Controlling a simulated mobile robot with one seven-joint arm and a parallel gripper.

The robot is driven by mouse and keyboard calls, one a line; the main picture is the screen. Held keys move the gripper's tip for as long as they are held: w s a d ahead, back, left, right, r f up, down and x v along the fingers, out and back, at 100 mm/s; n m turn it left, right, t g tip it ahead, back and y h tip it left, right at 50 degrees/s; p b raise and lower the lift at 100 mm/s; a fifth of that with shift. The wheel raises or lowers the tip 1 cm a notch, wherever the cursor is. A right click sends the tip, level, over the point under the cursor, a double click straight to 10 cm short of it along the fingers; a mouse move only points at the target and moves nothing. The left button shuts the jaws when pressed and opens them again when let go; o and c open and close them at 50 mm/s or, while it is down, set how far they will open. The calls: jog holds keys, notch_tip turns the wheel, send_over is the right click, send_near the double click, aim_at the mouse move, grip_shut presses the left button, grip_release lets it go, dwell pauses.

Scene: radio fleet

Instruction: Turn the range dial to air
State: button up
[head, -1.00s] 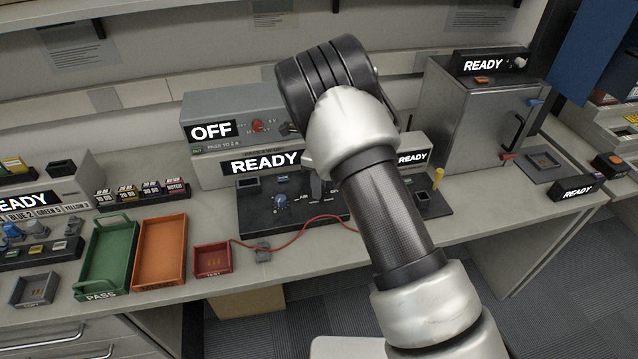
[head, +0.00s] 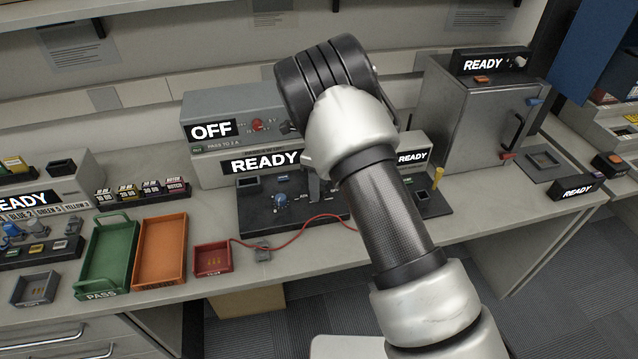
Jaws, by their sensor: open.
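A blue dial (head: 280,200) sits on the left part of a black test panel (head: 262,222), with small white marks beside it that are too small to read surely. Its pointing direction is too small to tell. The rest of the gripper is hidden behind the arm. It is open, and nothing is seen in it.
A grey unit reading OFF (head: 225,110) stands on a unit reading READY (head: 208,168) behind the panel. Orange (head: 145,281) and green (head: 82,290) trays stand left. A metal cabinet (head: 455,110) stands right.

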notch_tip(320, 180, up, 17)
jog(key=shift+r+p, duration=0.2)
jog(key=shift+p, duration=0.25)
